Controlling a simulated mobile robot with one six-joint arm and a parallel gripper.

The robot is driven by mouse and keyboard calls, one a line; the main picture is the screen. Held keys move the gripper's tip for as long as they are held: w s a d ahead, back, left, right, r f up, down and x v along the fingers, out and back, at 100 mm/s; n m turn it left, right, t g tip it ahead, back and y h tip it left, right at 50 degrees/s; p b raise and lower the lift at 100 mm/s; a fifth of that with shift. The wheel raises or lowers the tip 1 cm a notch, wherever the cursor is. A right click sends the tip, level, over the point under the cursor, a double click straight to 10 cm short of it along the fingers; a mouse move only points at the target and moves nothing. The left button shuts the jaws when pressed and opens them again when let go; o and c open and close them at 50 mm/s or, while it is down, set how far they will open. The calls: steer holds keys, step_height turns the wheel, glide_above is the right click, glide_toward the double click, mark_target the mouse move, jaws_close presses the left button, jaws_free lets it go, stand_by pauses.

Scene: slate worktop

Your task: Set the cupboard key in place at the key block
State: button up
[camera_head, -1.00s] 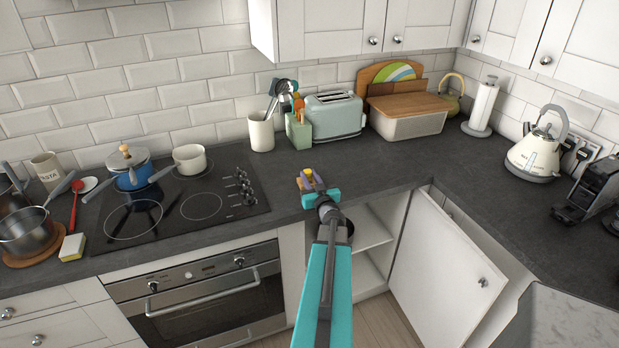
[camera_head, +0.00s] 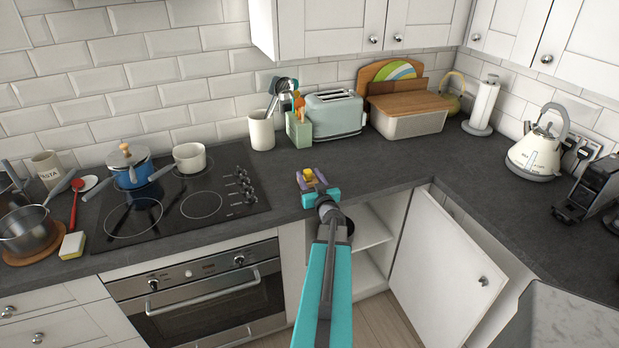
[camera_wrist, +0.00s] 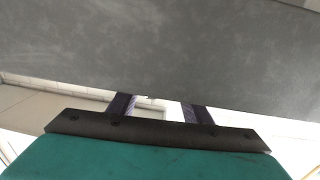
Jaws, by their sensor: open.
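My gripper (camera_head: 312,178), with purple fingers on a teal wrist, is at the front edge of the worktop, right of the hob. Its fingers stand apart. A small yellow piece (camera_head: 309,174), which may be the cupboard key, shows between or just behind the fingertips. A small brown piece beside it, possibly the key block, is mostly hidden by the gripper. In the wrist view my two fingers (camera_wrist: 155,108) are apart with no key clearly visible between them; I cannot tell how the key sits in the block.
The slate worktop (camera_head: 385,165) is clear right of the gripper. The black hob (camera_head: 180,205) lies to the left. A green utensil pot (camera_head: 299,131) and toaster (camera_head: 336,117) stand behind. Below, an open white cupboard door (camera_head: 445,255) juts out to the right.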

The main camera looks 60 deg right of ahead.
steer(key=shift+a, duration=0.1)
steer(key=shift+b+v, duration=1.25)
steer(key=shift+v, duration=2.95)
steer(key=shift+s+r+p, duration=0.1)
steer(key=shift+s+p, duration=0.05)
steer(key=shift+p, duration=0.35)
steer(key=shift+s+a+p, duration=0.25)
steer(key=shift+s+p, duration=0.05)
steer(key=shift+p, duration=0.25)
steer(key=p+v, duration=0.4)
steer(key=p, duration=0.2)
steer(key=shift+a, duration=0.1)
